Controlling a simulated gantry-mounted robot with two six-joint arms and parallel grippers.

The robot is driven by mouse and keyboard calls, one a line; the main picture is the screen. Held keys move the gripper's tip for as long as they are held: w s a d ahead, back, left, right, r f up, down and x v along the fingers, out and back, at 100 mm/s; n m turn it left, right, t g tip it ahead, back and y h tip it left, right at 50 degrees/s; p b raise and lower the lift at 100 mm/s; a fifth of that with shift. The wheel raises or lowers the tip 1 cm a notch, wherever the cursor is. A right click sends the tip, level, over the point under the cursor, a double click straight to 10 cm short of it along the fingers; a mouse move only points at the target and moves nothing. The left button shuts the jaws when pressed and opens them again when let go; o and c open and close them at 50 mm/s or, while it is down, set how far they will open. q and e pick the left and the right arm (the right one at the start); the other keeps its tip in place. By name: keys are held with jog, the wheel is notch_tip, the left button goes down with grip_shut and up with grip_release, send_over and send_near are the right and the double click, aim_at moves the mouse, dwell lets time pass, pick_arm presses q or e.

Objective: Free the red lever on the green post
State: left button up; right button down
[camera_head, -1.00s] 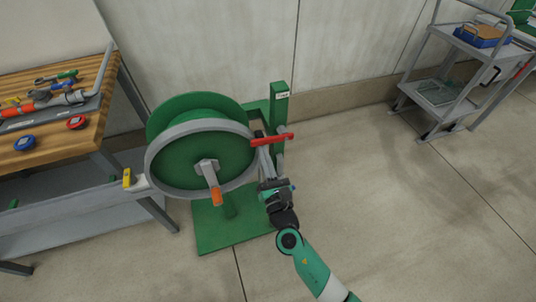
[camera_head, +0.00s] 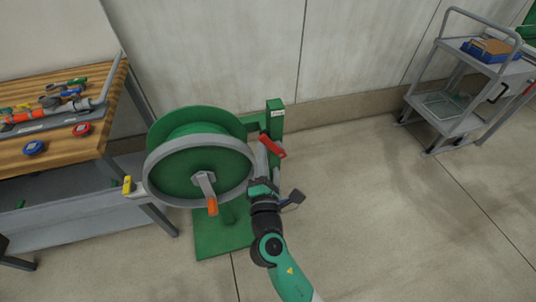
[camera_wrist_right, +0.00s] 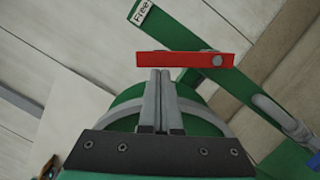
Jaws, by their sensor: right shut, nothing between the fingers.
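The red lever (camera_head: 272,146) is on the green post (camera_head: 275,118) beside the reel and slants down to the right in the head view. In the right wrist view the red lever (camera_wrist_right: 180,58) lies across the picture just beyond the fingertips, with a round pivot at its right end. The post (camera_wrist_right: 195,40) there carries a small "Free" label (camera_wrist_right: 141,12) at its upper end. My right gripper (camera_head: 261,152) is shut and empty, close to the lever; the fingertips (camera_wrist_right: 160,72) meet its lower edge in the picture, and I cannot tell whether they touch. My left gripper is out of view.
The green reel (camera_head: 190,165) with a grey rim and orange-handled crank (camera_head: 210,195) stands left of the gripper on a green base (camera_head: 215,243). A wooden workbench (camera_head: 70,153) with tools is at left. A grey cart (camera_head: 450,108) stands back right. Floor between is clear.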

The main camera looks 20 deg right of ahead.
jog(key=d+r+m+p, duration=0.1)
jog(key=m, duration=0.1)
jog(key=r+m+g+p, duration=0.1)
jog(key=shift+d+m, duration=0.35)
jog(key=shift+m, duration=0.05)
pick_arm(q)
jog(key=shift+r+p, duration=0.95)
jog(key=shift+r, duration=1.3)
pick_arm(e)
jog(key=shift+d+r+m+g, duration=0.2)
jog(key=shift+d+m, duration=0.2)
jog(key=shift+m, duration=0.25)
jog(key=shift+d+r+m+g, duration=0.1)
jog(key=shift+d+m+g, duration=0.1)
jog(key=shift+d+m, duration=0.35)
jog(key=shift+a, duration=0.15)
jog(key=shift+a+f, duration=0.15)
jog(key=shift+a, duration=0.1)
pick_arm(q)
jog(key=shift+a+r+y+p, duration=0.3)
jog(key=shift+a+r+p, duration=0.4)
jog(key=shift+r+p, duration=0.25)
pick_arm(e)
send_near(273, 146)
jog(key=a, duration=0.1)
jog(key=s+a+r, duration=0.2)
jog(key=a, duration=0.1)
jog(key=shift+a+r, duration=0.1)
jog(key=shift+r, duration=0.05)
